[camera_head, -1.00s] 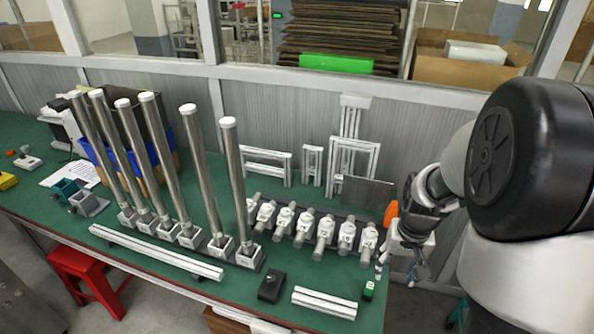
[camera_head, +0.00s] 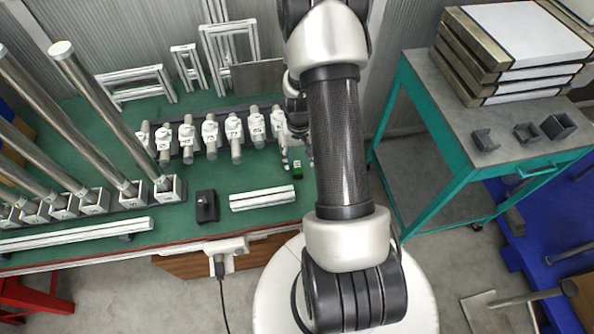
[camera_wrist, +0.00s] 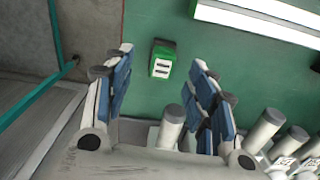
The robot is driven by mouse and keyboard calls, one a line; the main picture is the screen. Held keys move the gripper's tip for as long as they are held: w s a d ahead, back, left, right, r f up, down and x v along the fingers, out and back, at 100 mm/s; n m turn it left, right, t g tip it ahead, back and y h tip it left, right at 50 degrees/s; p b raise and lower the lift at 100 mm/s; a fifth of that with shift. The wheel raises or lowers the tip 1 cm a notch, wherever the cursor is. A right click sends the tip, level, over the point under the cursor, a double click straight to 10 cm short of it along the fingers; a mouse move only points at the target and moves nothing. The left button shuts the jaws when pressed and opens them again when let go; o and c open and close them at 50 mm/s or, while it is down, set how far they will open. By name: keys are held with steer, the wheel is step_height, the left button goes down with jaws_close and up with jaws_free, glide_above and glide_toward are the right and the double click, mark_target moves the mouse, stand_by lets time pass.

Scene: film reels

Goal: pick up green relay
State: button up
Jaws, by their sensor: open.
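The green relay (camera_head: 297,168) is a small green block with a white face. It lies on the green tabletop near the right edge of the bench. In the wrist view the green relay (camera_wrist: 162,60) lies beyond my fingertips, in line with the gap between them. My gripper (camera_wrist: 160,75) is open and empty, with blue pads on both fingers.
White aluminium bars (camera_head: 262,197) and a black box (camera_head: 206,206) lie left of the relay. A row of valve-like fittings (camera_head: 210,136) stands behind it. Tall metal tubes (camera_head: 115,115) rise on the left. A teal-framed cart (camera_head: 440,130) stands to the right past a floor gap.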

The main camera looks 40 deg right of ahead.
mark_target(297, 164)
steer(key=shift+w+f+b, duration=0.2)
steer(key=shift+f+b, duration=0.4)
steer(key=shift+f, duration=0.95)
steer(key=shift+w+f+b, duration=0.15)
steer(key=shift+f+b, duration=0.45)
steer(key=shift+f, duration=0.9)
steer(key=shift+r, duration=0.1)
steer(key=shift+c, duration=0.2)
steer(key=c, duration=1.1)
steer(key=shift+r, duration=0.1)
